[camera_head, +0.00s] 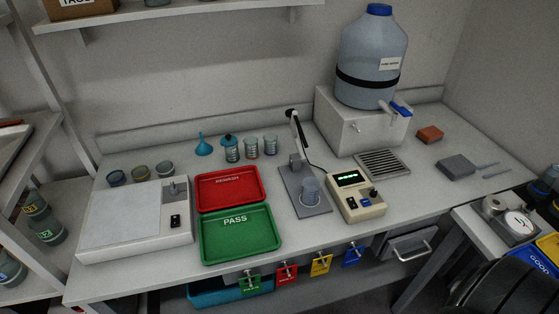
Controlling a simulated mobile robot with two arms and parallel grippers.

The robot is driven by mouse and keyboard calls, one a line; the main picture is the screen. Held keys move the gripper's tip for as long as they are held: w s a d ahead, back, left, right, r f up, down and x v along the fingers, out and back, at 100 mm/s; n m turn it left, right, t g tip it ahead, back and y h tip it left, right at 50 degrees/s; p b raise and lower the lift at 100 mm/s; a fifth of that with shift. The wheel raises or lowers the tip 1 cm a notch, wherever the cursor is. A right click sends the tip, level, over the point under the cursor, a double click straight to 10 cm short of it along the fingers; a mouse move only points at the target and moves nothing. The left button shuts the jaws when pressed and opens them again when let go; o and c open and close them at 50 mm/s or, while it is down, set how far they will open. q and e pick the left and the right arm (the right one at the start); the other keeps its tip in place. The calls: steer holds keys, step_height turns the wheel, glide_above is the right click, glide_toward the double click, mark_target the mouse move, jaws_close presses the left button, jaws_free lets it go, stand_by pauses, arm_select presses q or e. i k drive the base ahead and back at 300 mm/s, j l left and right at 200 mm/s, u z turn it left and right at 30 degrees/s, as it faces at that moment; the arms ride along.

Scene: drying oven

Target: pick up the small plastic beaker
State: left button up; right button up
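A small clear bluish beaker (311,191) stands upright on the grey base plate of a stand with a tilted arm (297,133), near the middle of the bench. Two other small clear beakers stand side by side farther back, a left one (251,147) and a right one (270,145). I cannot tell from this view which of these is plastic. Neither of my grippers shows in the head view.
A meter with a lit display (356,194) stands right of the stand. Red (230,204) and green (240,255) trays lie left of it. A lidded bottle (231,150) and blue funnel (203,145) are behind. A large water jug (371,60) stands on a white box (340,128).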

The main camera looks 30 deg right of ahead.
mark_target(311, 186)
steer(key=z, duration=1.2)
steer(key=k+l, duration=0.1)
steer(key=l, duration=0.3)
steer(key=l+u, duration=0.1)
steer(key=l, duration=0.3)
steer(key=k+l, duration=0.15)
steer(key=l, duration=0.25)
steer(key=k+l+u, duration=0.1)
steer(key=l, duration=0.3)
